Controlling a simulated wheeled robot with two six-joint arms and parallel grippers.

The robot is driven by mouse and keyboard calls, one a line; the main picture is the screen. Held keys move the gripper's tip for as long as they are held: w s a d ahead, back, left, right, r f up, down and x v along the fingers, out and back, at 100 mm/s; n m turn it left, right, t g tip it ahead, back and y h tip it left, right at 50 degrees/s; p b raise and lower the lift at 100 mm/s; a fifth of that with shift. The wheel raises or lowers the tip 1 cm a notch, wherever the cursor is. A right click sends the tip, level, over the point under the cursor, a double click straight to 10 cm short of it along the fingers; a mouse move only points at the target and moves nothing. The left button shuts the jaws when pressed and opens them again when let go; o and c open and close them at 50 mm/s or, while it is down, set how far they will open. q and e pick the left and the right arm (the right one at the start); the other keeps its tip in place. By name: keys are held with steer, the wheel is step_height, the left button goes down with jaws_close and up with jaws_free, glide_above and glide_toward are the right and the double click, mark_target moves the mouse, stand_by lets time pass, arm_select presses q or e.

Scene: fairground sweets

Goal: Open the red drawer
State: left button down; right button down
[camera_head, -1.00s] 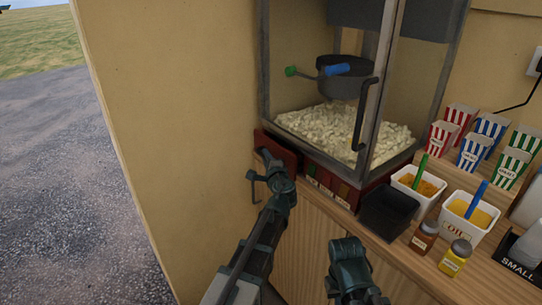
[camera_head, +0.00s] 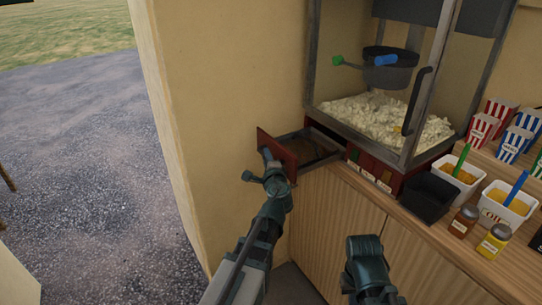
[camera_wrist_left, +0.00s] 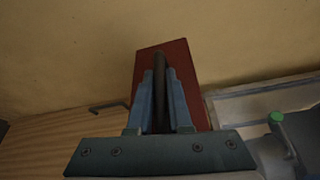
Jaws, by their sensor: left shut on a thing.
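The red drawer (camera_head: 280,150) sticks out from the base of the popcorn machine, and part of its inside (camera_head: 318,148) shows behind its front panel. Its red front (camera_wrist_left: 190,60) fills the middle of the left wrist view. My left gripper (camera_head: 268,160) is at the drawer front, with both fingers closed around its dark handle (camera_wrist_left: 160,68). My right gripper (camera_head: 366,262) is apart from the drawer, over the front of the wooden counter. Its fingertips are not clear enough to tell whether it is open.
The popcorn machine (camera_head: 385,110) stands behind on the wooden counter (camera_head: 350,215). A black bin (camera_head: 428,197), white tubs (camera_head: 458,178), spice jars (camera_head: 494,240) and striped popcorn boxes (camera_head: 481,130) stand to the right. The yellow wall (camera_head: 225,110) is close on the left of the drawer.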

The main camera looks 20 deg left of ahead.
arm_select(q)
steer(key=shift+s, duration=0.15)
steer(key=c, duration=0.8)
jaws_free()
steer(key=shift+c, duration=0.2)
